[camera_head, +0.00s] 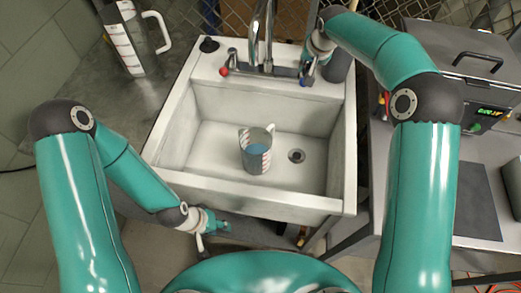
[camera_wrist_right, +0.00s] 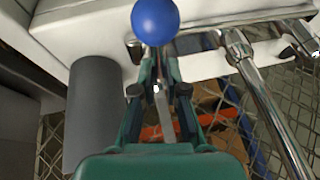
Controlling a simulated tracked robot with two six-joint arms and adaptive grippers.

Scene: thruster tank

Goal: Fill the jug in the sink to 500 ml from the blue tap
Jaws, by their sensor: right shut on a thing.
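The jug (camera_head: 257,160) stands upright in the white sink (camera_head: 200,165), left of the drain. It holds blue-tinted water, but its scale is too small to read the level. The blue tap knob (camera_head: 304,81) is at the right of the faucet, and it also shows large in the right wrist view (camera_wrist_right: 155,20). My right gripper (camera_wrist_right: 157,58) is shut on the blue tap handle, just below its ball. No water stream shows between spout and jug. My left gripper (camera_head: 222,226) is in front of the sink, away from the jug; its finger opening is unclear.
The chrome faucet (camera_head: 265,40) stands at the back of the sink, with a red knob (camera_head: 224,71) at left. A second marked jug (camera_head: 130,40) stands on the left counter. A grey cylinder (camera_wrist_right: 93,115) is beside my right gripper.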

